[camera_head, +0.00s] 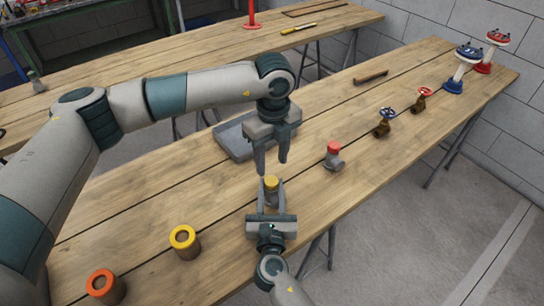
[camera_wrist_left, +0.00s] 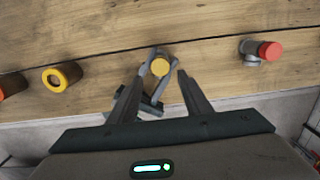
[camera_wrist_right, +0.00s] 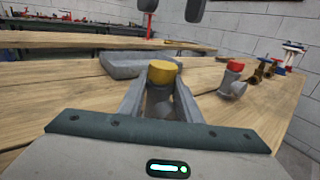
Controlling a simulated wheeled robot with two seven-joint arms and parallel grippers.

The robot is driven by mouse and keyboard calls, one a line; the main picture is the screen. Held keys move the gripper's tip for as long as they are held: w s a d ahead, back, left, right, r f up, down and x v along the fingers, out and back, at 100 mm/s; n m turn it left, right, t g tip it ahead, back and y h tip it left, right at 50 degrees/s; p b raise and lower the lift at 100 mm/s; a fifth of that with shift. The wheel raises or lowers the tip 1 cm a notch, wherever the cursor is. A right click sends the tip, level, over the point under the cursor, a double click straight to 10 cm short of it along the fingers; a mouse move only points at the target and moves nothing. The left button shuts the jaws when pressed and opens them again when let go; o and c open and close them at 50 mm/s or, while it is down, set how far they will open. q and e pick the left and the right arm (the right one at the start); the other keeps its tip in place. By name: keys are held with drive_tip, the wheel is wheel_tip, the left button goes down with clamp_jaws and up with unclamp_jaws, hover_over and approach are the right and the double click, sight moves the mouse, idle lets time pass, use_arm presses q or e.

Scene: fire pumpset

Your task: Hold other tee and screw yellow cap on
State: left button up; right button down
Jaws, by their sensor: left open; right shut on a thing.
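A grey tee with a yellow cap (camera_head: 271,183) on top stands near the front edge of the table. My right gripper (camera_head: 271,190) is shut around the tee's body; the right wrist view shows the yellow cap (camera_wrist_right: 162,73) above its fingers. My left gripper (camera_head: 272,168) points down above the cap, open and empty. In the left wrist view the yellow cap (camera_wrist_left: 160,67) lies between and beyond its fingertips. Another tee (camera_head: 334,161) with a red cap (camera_head: 333,147) stands to the right, untouched.
A yellow-ringed brown cylinder (camera_head: 183,240) and an orange-ringed one (camera_head: 104,286) stand at the front left. A grey tray (camera_head: 233,145) lies behind my left gripper. Valves with blue (camera_head: 385,114) and red (camera_head: 424,92) handwheels stand farther right. Bare wood surrounds the tee.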

sight(271, 181)
use_arm(q)
drive_tip(key=shift+a+f, duration=0.1)
drive_tip(key=shift+f, duration=3.6)
drive_tip(key=c, duration=1.1)
drive_tip(key=m, duration=0.6)
drive_tip(key=shift+m, duration=0.3)
drive_tip(key=o, duration=1.2)
drive_tip(key=shift+c, duration=0.2)
